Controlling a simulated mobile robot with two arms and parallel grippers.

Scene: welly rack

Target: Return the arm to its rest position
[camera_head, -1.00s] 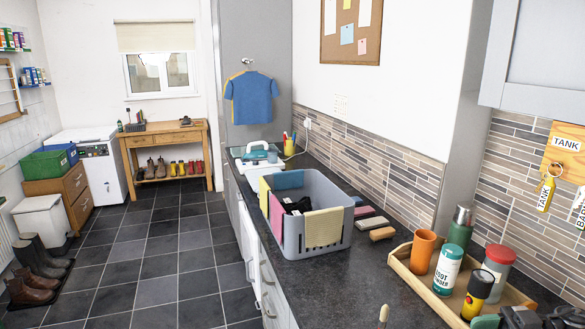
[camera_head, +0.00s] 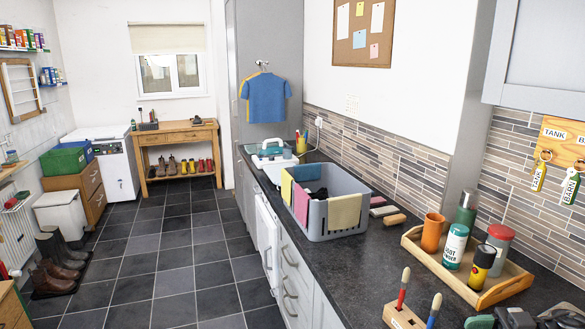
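No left arm or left gripper shows in the head view. At the bottom right edge, dark parts (camera_head: 530,318) show over the worktop and are cut off by the frame. They appear to be my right gripper. Its fingers cannot be made out, so whether it is open, shut or holding something is unclear. A small teal piece (camera_head: 480,322) shows just left of them. No rest position is marked in view.
A wooden tray (camera_head: 412,243) with bottles and an orange cup stands on the dark worktop (camera_head: 345,262). Left of it is a grey basket (camera_head: 330,218) with cloths. A wooden block (camera_head: 398,318) with upright handles stands near the front. The tiled floor (camera_head: 165,255) is clear mid-left.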

